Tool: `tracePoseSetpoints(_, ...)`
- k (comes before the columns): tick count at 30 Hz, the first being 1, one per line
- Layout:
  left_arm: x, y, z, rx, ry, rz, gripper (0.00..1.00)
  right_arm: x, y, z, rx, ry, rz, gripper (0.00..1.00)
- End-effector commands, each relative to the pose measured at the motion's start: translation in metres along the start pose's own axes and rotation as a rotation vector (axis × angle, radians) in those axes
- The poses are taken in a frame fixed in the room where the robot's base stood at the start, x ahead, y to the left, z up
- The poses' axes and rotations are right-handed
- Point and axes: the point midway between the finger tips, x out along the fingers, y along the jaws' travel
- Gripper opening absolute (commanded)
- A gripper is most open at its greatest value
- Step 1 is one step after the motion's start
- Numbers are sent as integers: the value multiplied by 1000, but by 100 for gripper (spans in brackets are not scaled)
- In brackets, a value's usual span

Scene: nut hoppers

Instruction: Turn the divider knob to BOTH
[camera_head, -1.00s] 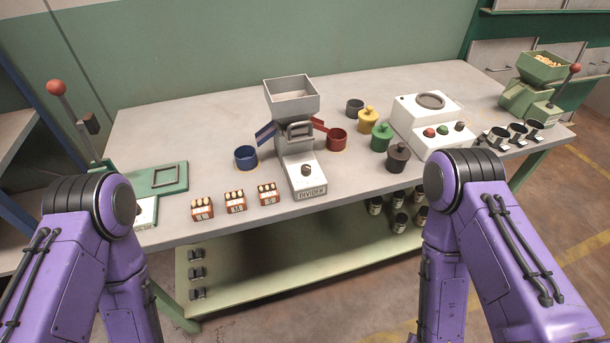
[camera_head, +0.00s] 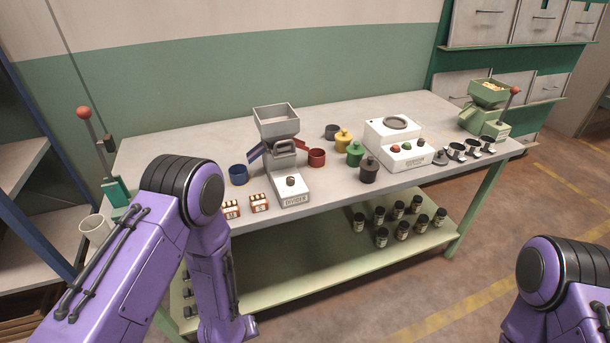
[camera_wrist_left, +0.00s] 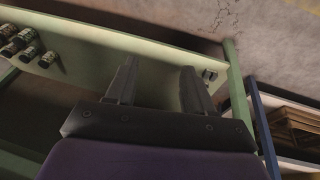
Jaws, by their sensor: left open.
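The divider (camera_head: 284,160) is a grey machine with a hopper on top, standing on the table left of centre in the head view. Its knob (camera_head: 291,181) is on the sloped front, above the DIVIDER label. The blue chute leads to a blue cup (camera_head: 238,175) and the red chute to a red cup (camera_head: 316,158). I cannot read the knob's setting. My left gripper (camera_wrist_left: 160,82) shows in the left wrist view, open and empty, beside the lower shelf and away from the divider. It is not seen in the head view. My right gripper is out of view.
Small crates (camera_head: 259,203) stand left of the divider. Yellow, green (camera_head: 355,153) and dark pots stand to its right, then a white box with buttons (camera_head: 396,147) and a green hopper machine (camera_head: 485,110). Several jars (camera_head: 402,230) stand on the lower shelf (camera_head: 330,262).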

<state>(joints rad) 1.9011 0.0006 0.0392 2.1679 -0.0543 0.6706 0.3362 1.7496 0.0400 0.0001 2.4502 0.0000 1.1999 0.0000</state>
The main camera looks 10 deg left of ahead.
Motion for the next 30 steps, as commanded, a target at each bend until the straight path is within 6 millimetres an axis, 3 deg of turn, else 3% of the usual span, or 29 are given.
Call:
tracePoseSetpoints(1, -17, 53, -42, 12, -13, 61, 52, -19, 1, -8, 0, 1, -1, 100)
tracePoseSetpoints(3, -40, 118, -91, 35, -52, 94, 52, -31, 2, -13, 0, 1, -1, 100)
tracePoseSetpoints(5, -72, 166, -133, 59, -64, 86, 52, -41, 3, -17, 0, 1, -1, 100)
tracePoseSetpoints(6, -97, 192, -162, 73, -58, 66, 52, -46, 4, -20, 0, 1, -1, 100)
tracePoseSetpoints(10, -181, 247, -234, 84, 8, -27, 52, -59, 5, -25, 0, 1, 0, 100)
tracePoseSetpoints(12, -220, 262, -261, 74, 54, -73, 52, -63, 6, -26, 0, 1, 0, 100)
tracePoseSetpoints(15, -259, 273, -284, 57, 105, -121, 52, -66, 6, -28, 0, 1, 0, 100)
tracePoseSetpoints(17, -269, 275, -291, 51, 120, -138, 52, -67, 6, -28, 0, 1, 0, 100)
tracePoseSetpoints(20, -265, 274, -294, 45, 125, -148, 52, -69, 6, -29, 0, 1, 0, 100)
tracePoseSetpoints(30, -193, 263, -303, 45, 123, -147, 52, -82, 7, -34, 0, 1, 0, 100)
